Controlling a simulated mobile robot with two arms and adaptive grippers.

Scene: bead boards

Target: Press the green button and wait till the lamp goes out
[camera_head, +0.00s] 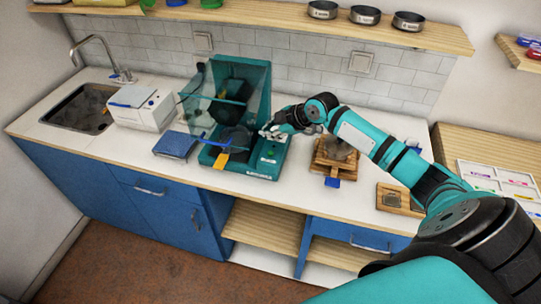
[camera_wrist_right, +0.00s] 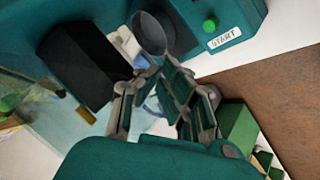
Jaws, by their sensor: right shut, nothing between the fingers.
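The green button (camera_wrist_right: 210,25) sits on the teal machine (camera_wrist_right: 235,12) beside a white START label, at the top right of the right wrist view. In the head view the teal machine (camera_head: 254,166) stands on the counter, and the green button (camera_head: 271,150) shows on its right front. My right gripper (camera_head: 268,131) is over the right side of the machine, close to the button but apart from it. It also shows in the wrist view (camera_wrist_right: 160,72), shut and empty. A grey round part (camera_wrist_right: 150,33) lies just beyond the fingertips. I cannot make out a lit lamp. My left gripper is out of view.
A blue box (camera_head: 177,145) and a white box (camera_head: 140,109) stand left of the machine, by the sink (camera_head: 84,108). A wooden stand (camera_head: 332,158) is on the right under my right arm. Small pots (camera_head: 365,15) stand on the shelf above.

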